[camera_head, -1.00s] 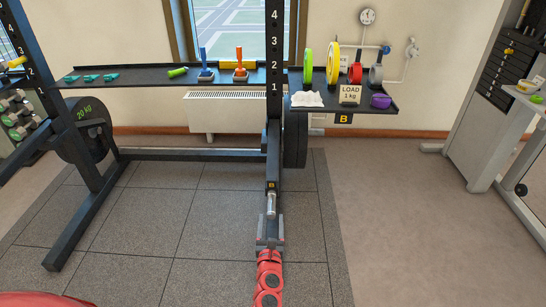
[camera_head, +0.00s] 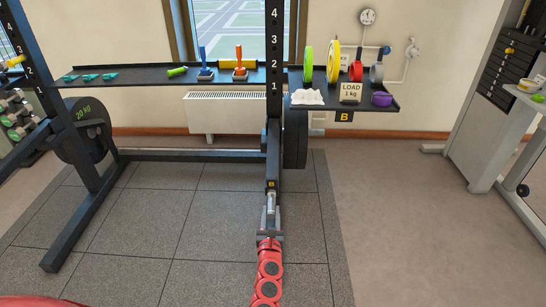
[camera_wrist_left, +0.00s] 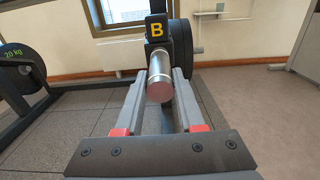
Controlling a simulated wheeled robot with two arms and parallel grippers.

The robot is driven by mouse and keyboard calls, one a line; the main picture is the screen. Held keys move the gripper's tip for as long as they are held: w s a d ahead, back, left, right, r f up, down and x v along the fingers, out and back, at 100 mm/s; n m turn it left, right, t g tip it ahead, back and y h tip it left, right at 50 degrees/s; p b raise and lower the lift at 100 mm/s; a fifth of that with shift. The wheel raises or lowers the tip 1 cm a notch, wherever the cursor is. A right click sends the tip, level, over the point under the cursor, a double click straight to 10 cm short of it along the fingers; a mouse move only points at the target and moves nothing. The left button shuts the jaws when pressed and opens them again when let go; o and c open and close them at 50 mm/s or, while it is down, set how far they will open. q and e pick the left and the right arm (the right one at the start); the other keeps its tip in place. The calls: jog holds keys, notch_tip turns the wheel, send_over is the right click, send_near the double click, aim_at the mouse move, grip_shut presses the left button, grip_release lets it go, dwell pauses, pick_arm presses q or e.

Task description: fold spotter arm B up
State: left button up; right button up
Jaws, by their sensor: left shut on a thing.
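Spotter arm B (camera_head: 271,186) is a dark bar on the rack upright, pointing toward me, with a yellow B label. Its silver round end (camera_wrist_left: 160,77) faces me in the left wrist view, under the B block (camera_wrist_left: 157,31). My left gripper (camera_head: 270,209) comes in from the bottom of the head view on its red arm. Its two grey fingers lie on either side of the silver end, and it is shut on it. The fingers and the silver end hide part of the bar behind. My right gripper is not in view.
The rack upright (camera_head: 273,100) rises behind the bar. A 20 kg plate (camera_head: 84,135) is at left. The tiled floor (camera_head: 180,240) is clear.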

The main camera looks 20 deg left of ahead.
pick_arm(q)
grip_shut()
jog(key=shift+r, duration=0.1)
notch_tip(320, 180, up, 14)
jog(key=w+p, duration=0.1)
jog(key=p, duration=1)
jog(key=shift+a+f, duration=0.2)
jog(key=shift+w, duration=0.1)
jog(key=w+r+p, duration=0.2)
jog(key=r+p, duration=0.2)
jog(key=r, duration=0.2)
jog(key=w+a+r+p, duration=0.1)
jog(key=w+r+p, duration=0.1)
jog(key=r+p, duration=0.3)
notch_tip(320, 180, up, 2)
jog(key=shift+w+a, duration=0.15)
jog(key=shift+w, duration=0.1)
